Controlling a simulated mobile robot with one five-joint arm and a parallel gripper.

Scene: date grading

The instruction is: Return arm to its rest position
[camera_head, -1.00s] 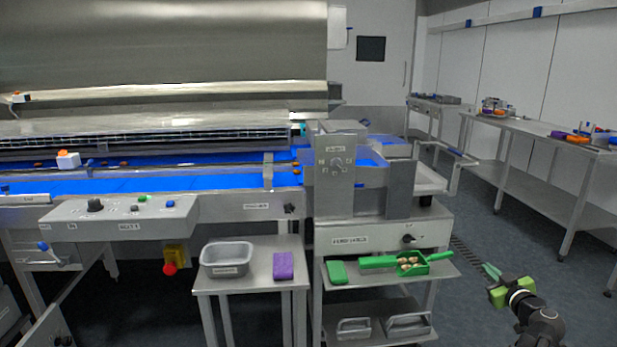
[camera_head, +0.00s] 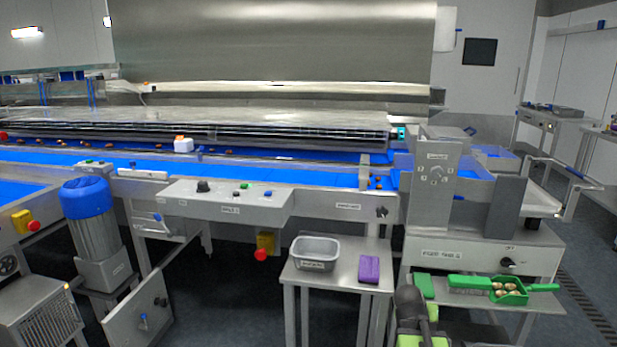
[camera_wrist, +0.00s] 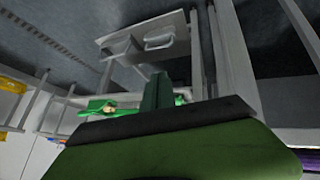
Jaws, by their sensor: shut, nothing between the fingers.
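In the head view my arm (camera_head: 408,303) rises from the bottom edge, dark grey with bright green parts, in front of the side table and the grader's lower shelf. Its fingertips cannot be made out there. In the wrist view my gripper (camera_wrist: 158,92) shows as green fingers together, with nothing between them. Behind the fingers, in the wrist view, are a green scoop (camera_wrist: 108,107) with dates and pale table frames.
A grey tub (camera_head: 315,250) and a purple block (camera_head: 369,269) sit on the small side table (camera_head: 340,272). A green scoop (camera_head: 510,290) with several dates lies on the shelf to its right. A blue conveyor belt (camera_head: 320,172) runs behind.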

